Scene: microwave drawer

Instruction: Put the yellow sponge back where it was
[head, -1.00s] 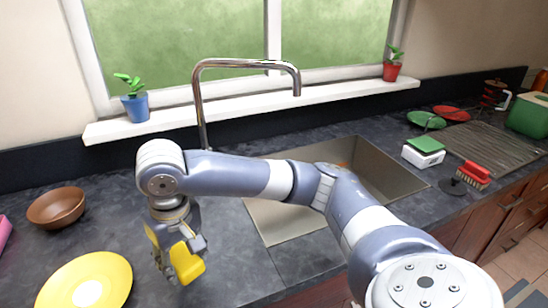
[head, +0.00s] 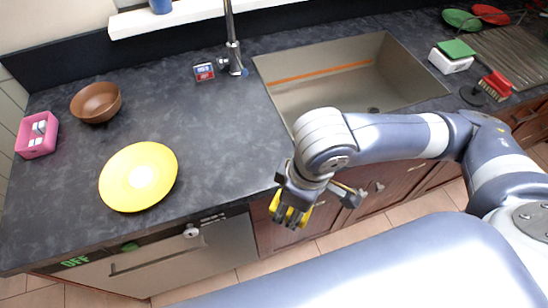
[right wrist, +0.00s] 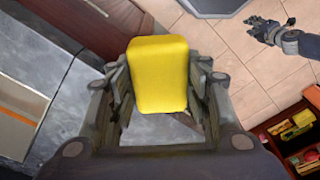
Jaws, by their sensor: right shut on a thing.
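The yellow sponge (right wrist: 158,75) is a rounded block held between the fingers of my right gripper (right wrist: 157,105) in the right wrist view. In the head view my right gripper (head: 295,205) points down at the counter's front edge, in front of the cabinet doors. Only small yellow parts of the sponge (head: 290,215) show there between the dark fingers. Another dark gripper, seemingly my left (right wrist: 264,30), shows small at the upper right of the wrist view, over the floor; its jaws are too small to judge.
A yellow plate (head: 138,176), brown bowl (head: 96,102) and pink holder (head: 37,135) stand on the left counter (head: 205,135). The sink (head: 300,95) lies behind my right arm. A green-topped white box (head: 452,62) and red brush (head: 497,83) are at right.

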